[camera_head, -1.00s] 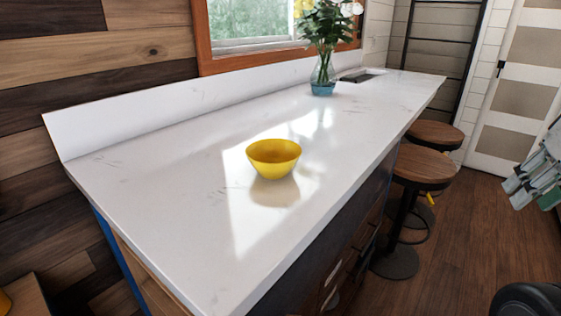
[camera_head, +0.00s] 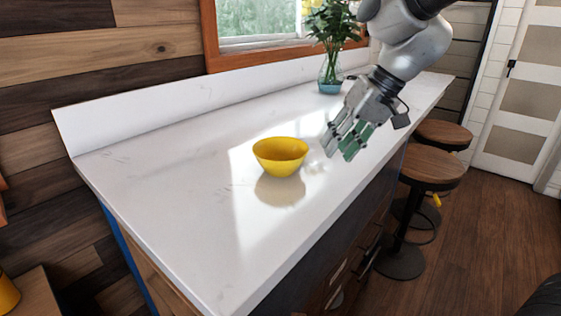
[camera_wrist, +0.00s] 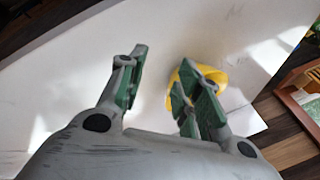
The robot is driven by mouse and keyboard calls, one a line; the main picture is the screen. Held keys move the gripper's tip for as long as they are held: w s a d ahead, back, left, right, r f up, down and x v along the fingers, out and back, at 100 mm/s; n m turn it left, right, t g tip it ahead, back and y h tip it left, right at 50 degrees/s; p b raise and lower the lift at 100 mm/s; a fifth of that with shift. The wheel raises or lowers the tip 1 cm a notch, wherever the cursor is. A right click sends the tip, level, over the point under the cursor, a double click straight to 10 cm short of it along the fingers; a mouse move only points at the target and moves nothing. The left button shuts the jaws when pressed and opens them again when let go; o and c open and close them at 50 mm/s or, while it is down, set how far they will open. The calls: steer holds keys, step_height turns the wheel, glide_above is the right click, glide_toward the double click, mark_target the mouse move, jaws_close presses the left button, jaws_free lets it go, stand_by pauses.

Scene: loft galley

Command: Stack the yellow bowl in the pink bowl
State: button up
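The yellow bowl (camera_head: 280,156) stands upright on the white counter in the head view. It looks empty. My gripper (camera_head: 343,142) is above the counter, just right of the bowl and apart from it. Its fingers are spread with nothing between them. In the wrist view my gripper (camera_wrist: 157,80) shows a wide gap between its fingers. The yellow bowl (camera_wrist: 216,73) is partly hidden behind the right finger there. No pink bowl shows in either view.
The white counter (camera_head: 150,190) is mostly clear. Wooden stools (camera_head: 432,170) stand along the right side. A yellow object (camera_head: 6,292) shows at the lower left edge.

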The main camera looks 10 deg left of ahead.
mark_target(305, 147)
steer(key=w+a+r+t+y, duration=0.1)
steer(key=w+a+r+y, duration=0.1)
steer(key=a+r, duration=0.1)
steer(key=shift+m, duration=0.3)
steer(key=x, duration=0.5)
steer(key=w+x, duration=0.1)
steer(key=x, duration=0.2)
steer(key=shift+r, duration=0.1)
steer(key=shift+s, duration=0.1)
jaws_close()
